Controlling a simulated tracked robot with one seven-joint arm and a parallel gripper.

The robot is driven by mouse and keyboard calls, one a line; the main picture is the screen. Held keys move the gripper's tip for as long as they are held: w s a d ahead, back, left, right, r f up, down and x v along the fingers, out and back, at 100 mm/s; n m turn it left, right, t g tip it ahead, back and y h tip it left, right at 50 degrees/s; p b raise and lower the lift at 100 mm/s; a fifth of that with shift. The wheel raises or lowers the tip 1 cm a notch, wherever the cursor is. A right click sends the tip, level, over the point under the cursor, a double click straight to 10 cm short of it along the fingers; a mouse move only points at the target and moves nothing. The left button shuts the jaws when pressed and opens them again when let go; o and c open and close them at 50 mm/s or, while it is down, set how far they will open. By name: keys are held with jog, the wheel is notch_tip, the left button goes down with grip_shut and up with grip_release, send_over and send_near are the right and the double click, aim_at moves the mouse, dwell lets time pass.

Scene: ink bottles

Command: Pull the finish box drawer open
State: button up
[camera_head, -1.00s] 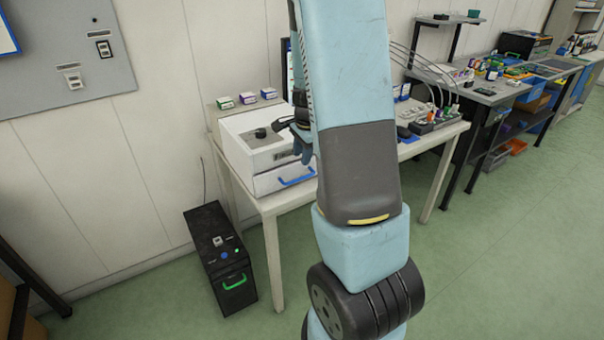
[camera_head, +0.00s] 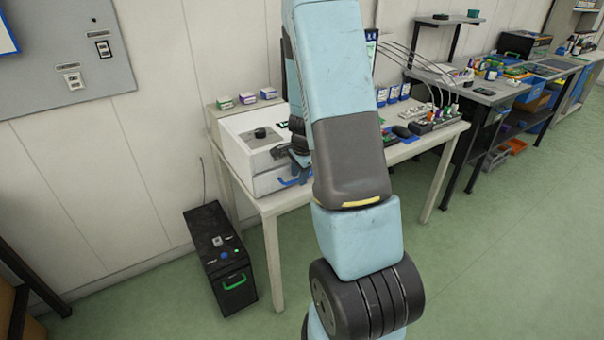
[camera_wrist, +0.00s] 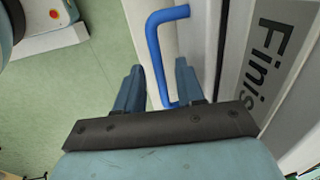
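The finish box (camera_head: 243,150) is a white box on the table, and its drawer front with a blue handle (camera_head: 286,183) faces me. I see no gap showing the drawer pulled out. In the wrist view a grey label reading "Finis" (camera_wrist: 275,50) runs along the box, and the blue handle (camera_wrist: 154,50) stands out from the white front. My gripper (camera_wrist: 158,66) is open, with one blue finger on each side of the handle's bar; contact is not clear. In the head view my gripper (camera_head: 300,168) is at the handle and partly hidden by my arm.
Small cartons (camera_head: 247,97) stand behind the box. A black box with a green handle (camera_head: 221,258) stands on the floor left of the white table (camera_head: 268,208). Bottles and a rack (camera_head: 432,122) are farther right on the table. The floor in front is clear.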

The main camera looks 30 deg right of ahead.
jog(key=shift+c, duration=0.5)
grip_shut()
